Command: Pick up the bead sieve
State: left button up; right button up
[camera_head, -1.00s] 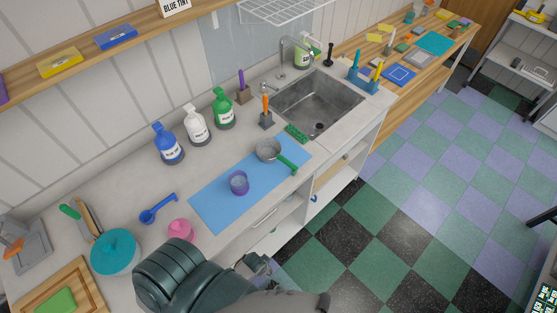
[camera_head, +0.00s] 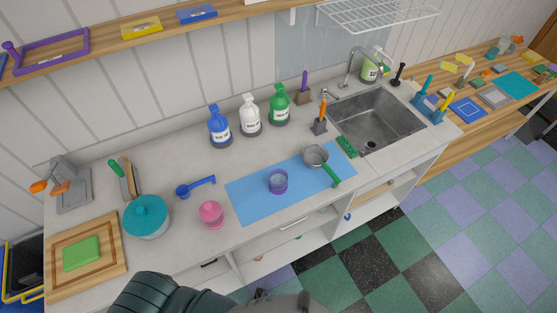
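The bead sieve looks to be the round grey strainer (camera_head: 315,155) with a green handle (camera_head: 332,177). It lies at the right part of the blue mat (camera_head: 250,198) on the counter, its handle pointing to the front right. A purple cup (camera_head: 278,181) stands on the mat to its left. Dark parts of my own arm show at the bottom edge, well in front of the counter and apart from the sieve. I make out no fingertips of either gripper.
A sink (camera_head: 375,120) lies right of the mat. A green sponge (camera_head: 346,146) and an orange-handled tool in a holder (camera_head: 320,118) stand behind the sieve. Blue (camera_head: 219,127), white (camera_head: 250,117) and green (camera_head: 279,105) bottles stand at the back. A pink pot (camera_head: 211,214) is left.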

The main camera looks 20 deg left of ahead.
aim_at(314, 155)
jog(key=i+l+u, duration=0.2)
jog(key=l+u, duration=0.2)
jog(key=i+l+u, duration=0.2)
jog(key=l+u, duration=0.15)
jog(key=l, duration=0.15)
jog(key=i+l+u, duration=0.1)
jog(key=l+u, duration=0.7)
jog(key=l, duration=0.2)
